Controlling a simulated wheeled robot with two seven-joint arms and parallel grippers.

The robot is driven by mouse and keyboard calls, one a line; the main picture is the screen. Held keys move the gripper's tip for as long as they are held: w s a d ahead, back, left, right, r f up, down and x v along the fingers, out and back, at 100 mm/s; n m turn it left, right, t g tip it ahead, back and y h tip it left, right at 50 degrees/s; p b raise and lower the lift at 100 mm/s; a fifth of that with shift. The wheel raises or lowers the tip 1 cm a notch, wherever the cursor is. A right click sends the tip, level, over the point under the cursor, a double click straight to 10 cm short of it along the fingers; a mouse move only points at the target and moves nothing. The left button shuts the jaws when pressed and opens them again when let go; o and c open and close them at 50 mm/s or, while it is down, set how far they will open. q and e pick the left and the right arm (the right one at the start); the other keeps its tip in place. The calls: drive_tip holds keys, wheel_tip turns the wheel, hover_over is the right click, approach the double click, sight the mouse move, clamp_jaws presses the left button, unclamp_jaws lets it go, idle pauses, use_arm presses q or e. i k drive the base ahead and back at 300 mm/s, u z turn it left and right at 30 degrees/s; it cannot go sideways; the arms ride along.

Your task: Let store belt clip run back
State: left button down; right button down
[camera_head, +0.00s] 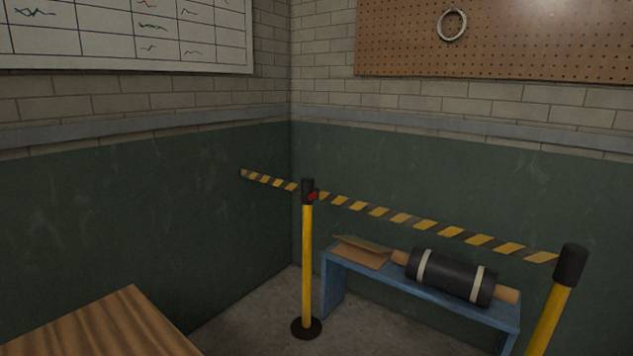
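A yellow-and-black striped belt (400,219) runs taut from the black head of a yellow post (307,262) in the middle to the black head of a second yellow post (551,312) at the right. Another striped length (268,181) runs from the middle post back to the green wall at the left. A small red part (313,195) shows on the middle post's head, by the belt; I cannot tell whether it is the clip. Neither of my grippers is in view.
A blue bench (335,287) behind the belt holds an open cardboard box (362,250) and a black roll with pale straps (449,275). A wooden tabletop (105,325) fills the lower left. Bare floor (250,310) lies between table and middle post.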

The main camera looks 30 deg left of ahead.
sight(315, 195)
drive_tip(key=i, duration=2.05)
drive_tip(key=u, duration=2.3)
drive_tip(key=i, duration=0.5)
drive_tip(key=z, duration=2.1)
